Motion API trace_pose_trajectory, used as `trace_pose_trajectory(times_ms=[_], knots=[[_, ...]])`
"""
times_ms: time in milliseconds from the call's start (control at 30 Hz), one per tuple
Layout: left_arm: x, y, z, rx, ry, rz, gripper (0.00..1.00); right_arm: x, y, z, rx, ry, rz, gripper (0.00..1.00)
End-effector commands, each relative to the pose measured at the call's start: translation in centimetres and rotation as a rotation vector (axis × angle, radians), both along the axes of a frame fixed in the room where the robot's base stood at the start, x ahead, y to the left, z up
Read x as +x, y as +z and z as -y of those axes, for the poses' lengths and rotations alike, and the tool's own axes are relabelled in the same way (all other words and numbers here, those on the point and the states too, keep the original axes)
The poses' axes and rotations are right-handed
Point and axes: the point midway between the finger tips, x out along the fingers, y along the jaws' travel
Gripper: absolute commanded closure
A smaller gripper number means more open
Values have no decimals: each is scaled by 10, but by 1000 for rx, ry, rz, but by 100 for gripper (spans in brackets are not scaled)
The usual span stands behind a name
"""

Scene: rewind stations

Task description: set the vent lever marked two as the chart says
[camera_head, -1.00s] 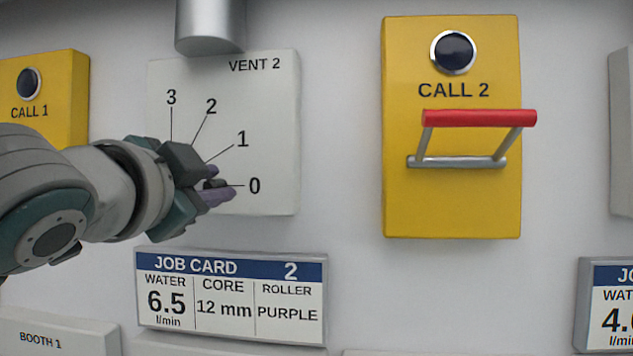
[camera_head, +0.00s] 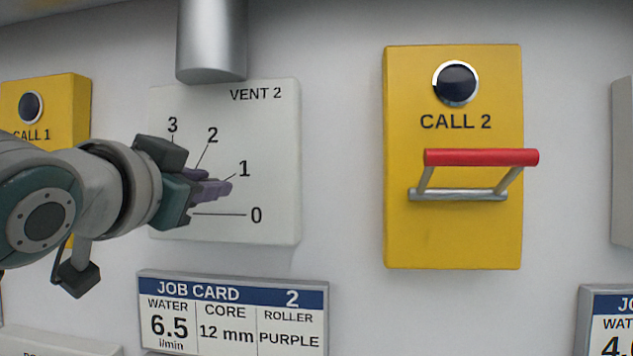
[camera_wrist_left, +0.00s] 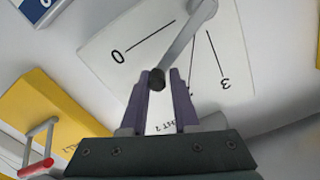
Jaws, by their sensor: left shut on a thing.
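The white VENT 2 panel (camera_head: 270,130) has marks 0 to 3 and also shows in the left wrist view (camera_wrist_left: 112,35). Its grey metal lever (camera_wrist_left: 185,42) ends in a dark knob (camera_wrist_left: 156,79). My left gripper (camera_head: 222,187) is shut on the knob; its purple fingers (camera_wrist_left: 160,76) sit on either side of it in the left wrist view. The lever lies between the 0 and 2 lines, at about the 1 mark, which it hides there. In the head view my gripper hides the lever. My right gripper is not in view.
A job card (camera_head: 232,310) below reads 2, water 6.5 l/min, core 12 mm, roller purple. A yellow CALL 2 box (camera_head: 450,225) with a protruding red handle (camera_head: 480,157) stands to the right. A metal pipe (camera_head: 211,40) is above the panel.

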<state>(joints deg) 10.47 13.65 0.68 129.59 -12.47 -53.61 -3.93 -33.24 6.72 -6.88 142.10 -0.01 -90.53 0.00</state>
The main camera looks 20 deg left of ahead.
Motion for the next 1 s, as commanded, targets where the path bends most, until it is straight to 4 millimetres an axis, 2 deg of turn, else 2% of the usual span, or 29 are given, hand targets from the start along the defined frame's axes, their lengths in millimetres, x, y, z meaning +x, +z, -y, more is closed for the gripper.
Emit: trace_pose_trajectory(times_ms=[467,500,667,700,1000], knots=[[0,0,0,-22,-5,3,100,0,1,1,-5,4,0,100],[0,0,0,-22,-5,3,68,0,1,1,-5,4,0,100],[0,1,0,-20,-3,3,50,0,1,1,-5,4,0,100],[0,1,0,-19,-2,4,47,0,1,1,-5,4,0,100],[-3,0,0,-18,0,4,47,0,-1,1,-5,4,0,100]])
